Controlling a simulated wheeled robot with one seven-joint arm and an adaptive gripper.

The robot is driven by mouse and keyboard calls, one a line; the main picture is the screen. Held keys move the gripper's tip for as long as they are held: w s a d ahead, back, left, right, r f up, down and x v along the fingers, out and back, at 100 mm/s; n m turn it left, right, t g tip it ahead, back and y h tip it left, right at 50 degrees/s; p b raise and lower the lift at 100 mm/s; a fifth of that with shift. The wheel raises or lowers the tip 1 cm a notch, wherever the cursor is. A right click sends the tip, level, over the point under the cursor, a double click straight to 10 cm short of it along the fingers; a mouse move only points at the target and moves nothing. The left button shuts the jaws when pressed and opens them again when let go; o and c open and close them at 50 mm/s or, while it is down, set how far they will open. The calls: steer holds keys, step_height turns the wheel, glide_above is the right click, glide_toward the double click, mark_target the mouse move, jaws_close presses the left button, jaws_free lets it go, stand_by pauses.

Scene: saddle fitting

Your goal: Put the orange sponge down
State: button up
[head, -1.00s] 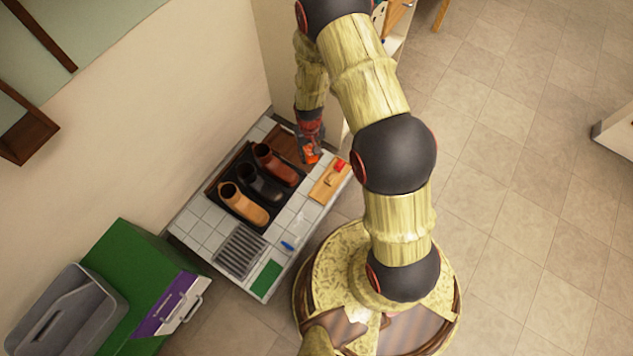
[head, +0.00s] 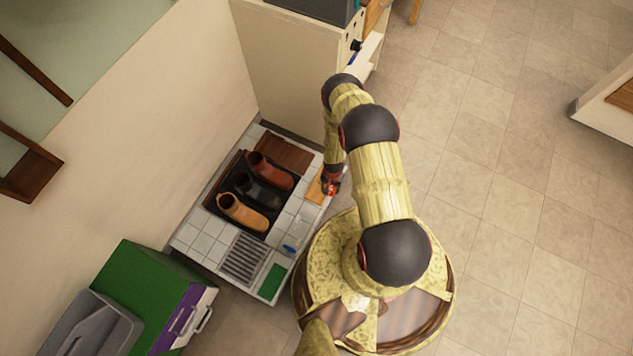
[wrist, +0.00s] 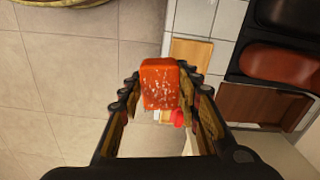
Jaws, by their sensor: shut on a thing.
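The orange sponge (wrist: 159,84) is a speckled block between the two fingers of my gripper (wrist: 158,80) in the wrist view. My gripper is shut on it. In the head view my gripper (head: 331,182) hangs at the right edge of the tiled counter (head: 208,243), by the light wooden board (head: 315,190). Only a small orange-red patch of the sponge shows there. In the wrist view the sponge appears across the line between counter edge and floor, just beside the board (wrist: 190,50). Its height above them is hard to tell.
A dark tray holds a tan boot (head: 242,212), a black boot (head: 255,190) and a brown boot (head: 270,170). A red object (wrist: 178,118) lies beyond the sponge. A drain grille (head: 243,258), green pad (head: 272,282) and blue item (head: 289,248) are nearer the front. Some tiles are bare.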

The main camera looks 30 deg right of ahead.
steer(key=s+f+m, duration=0.2)
steer(key=s+f, duration=0.3)
steer(key=f, duration=0.1)
steer(key=b, duration=0.6)
glide_toward(316, 195)
steer(key=s, duration=0.1)
steer(key=s+d+f, duration=0.1)
steer(key=shift+s, duration=0.3)
steer(key=shift+w+a+f+b, duration=0.15)
steer(key=shift+w+f+b, duration=0.4)
steer(key=shift+b, duration=0.65)
steer(key=w+f+b, duration=0.1)
steer(key=b, duration=0.1)
steer(key=shift+a+b, duration=0.15)
steer(key=shift+b, duration=0.15)
steer(key=shift+w+a+f+b, duration=0.1)
steer(key=shift+w+f+b, duration=0.1)
steer(key=shift+f+b, duration=0.3)
step_height(316, 195, down, 3)
steer(key=shift+r+b, duration=0.15)
steer(key=shift+b, duration=0.7)
steer(key=shift+r, duration=0.1)
